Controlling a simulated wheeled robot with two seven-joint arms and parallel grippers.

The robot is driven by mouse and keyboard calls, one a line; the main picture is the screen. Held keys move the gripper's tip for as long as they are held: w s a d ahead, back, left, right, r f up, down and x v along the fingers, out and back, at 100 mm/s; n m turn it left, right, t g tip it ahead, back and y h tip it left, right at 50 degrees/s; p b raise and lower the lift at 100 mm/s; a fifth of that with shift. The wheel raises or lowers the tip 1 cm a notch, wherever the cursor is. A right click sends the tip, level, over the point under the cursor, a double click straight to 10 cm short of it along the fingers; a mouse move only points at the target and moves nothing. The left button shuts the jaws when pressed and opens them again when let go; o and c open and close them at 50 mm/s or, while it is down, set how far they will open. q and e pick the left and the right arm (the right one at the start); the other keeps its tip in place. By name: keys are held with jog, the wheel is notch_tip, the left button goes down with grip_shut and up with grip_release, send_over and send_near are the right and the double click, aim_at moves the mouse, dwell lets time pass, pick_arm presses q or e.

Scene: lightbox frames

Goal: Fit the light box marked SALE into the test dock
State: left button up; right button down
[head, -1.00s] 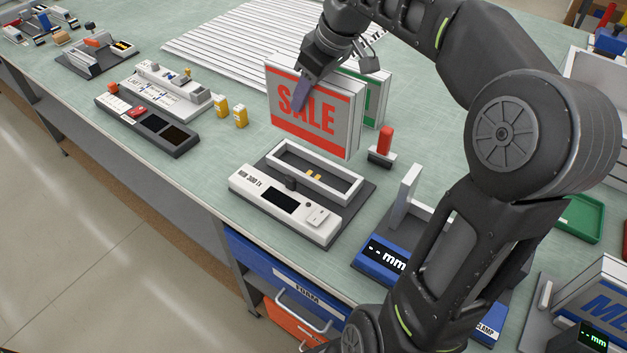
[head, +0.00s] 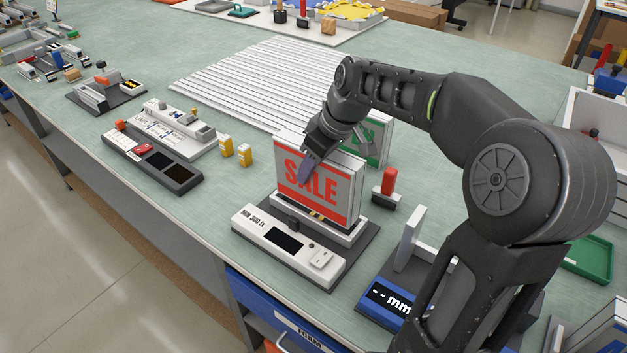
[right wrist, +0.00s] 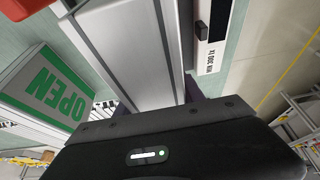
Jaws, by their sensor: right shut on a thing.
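The light box marked SALE (head: 322,190) has a white body and a red-and-white face. It stands upright over the test dock (head: 283,247), its lower edge close to the dock's white frame. A strip of yellow contacts shows between the lower edge and the front wall, so I cannot tell that it is fully seated. My right gripper (head: 333,152) is shut on the box near its top, a purple finger across the face. In the right wrist view the box's pale side (right wrist: 135,45) lies before the gripper, beside the dock (right wrist: 212,50). My left gripper is not in view.
A green OPEN box (head: 373,140) stands just behind. A red-handled tool (head: 389,183) and a blue gauge with a mm display (head: 388,300) are to the right. Yellow blocks (head: 245,155) and a dark device (head: 150,163) are left. White slats (head: 255,80) lie behind.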

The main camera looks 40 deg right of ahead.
aim_at(332, 155)
jog(key=shift+f, duration=0.1)
jog(key=shift+f, duration=1.75)
jog(key=shift+f, duration=0.15)
jog(key=c, duration=0.7)
grip_release()
jog(key=shift+s+d+r, duration=0.1)
jog(key=shift+s+r, duration=0.05)
jog(key=shift+r, duration=0.45)
jog(key=v, duration=1.1)
jog(key=shift+s, duration=0.15)
